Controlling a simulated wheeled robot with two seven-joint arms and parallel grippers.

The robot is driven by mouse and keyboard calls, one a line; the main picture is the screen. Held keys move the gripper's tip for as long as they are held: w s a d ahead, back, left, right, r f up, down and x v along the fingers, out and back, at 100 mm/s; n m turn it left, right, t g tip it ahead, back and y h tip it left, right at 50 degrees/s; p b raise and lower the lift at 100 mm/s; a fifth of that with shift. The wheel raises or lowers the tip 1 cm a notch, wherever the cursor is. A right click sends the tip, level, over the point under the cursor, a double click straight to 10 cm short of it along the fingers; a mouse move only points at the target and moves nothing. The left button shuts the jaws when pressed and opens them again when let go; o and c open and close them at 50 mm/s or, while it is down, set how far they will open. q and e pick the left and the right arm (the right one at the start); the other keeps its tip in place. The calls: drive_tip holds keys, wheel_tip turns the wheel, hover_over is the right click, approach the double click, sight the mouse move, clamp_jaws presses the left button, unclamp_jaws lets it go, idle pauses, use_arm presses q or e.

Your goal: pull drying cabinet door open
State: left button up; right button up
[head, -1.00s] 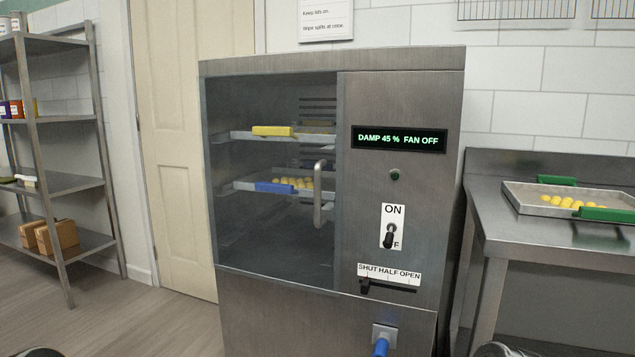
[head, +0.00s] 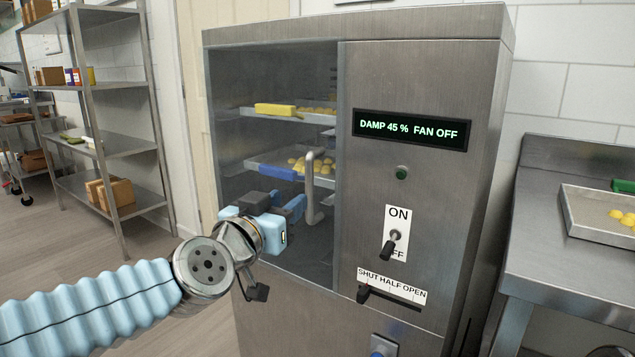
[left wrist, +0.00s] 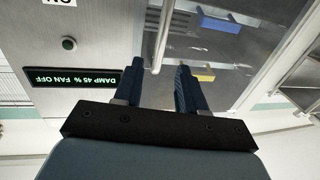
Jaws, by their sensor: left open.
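The drying cabinet (head: 425,195) has a closed glass door (head: 265,85) on its left side. A vertical metal handle (head: 313,190) stands on the door's right edge. My left gripper (head: 287,203) is open in front of the glass, just left of the handle's lower part. In the left wrist view, which is turned over, the handle (left wrist: 164,35) shows between the two open fingers (left wrist: 159,68). I cannot tell whether either finger touches it. My right gripper is not in view.
Trays with yellow gummies and coloured end grips (head: 275,110) sit behind the glass. The display (head: 411,130), switch (head: 393,245) and slider (head: 362,294) are right of the door. A steel table (head: 560,265) stands right, a shelf rack (head: 120,145) left.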

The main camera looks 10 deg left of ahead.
sight(308, 185)
use_arm(q)
drive_tip(key=w, duration=0.3)
drive_tip(key=w+d, duration=0.1)
drive_tip(key=w, duration=0.6)
drive_tip(key=shift+w+d, duration=0.25)
drive_tip(key=shift+d, duration=0.05)
drive_tip(key=shift+c, duration=0.4)
clamp_jaws()
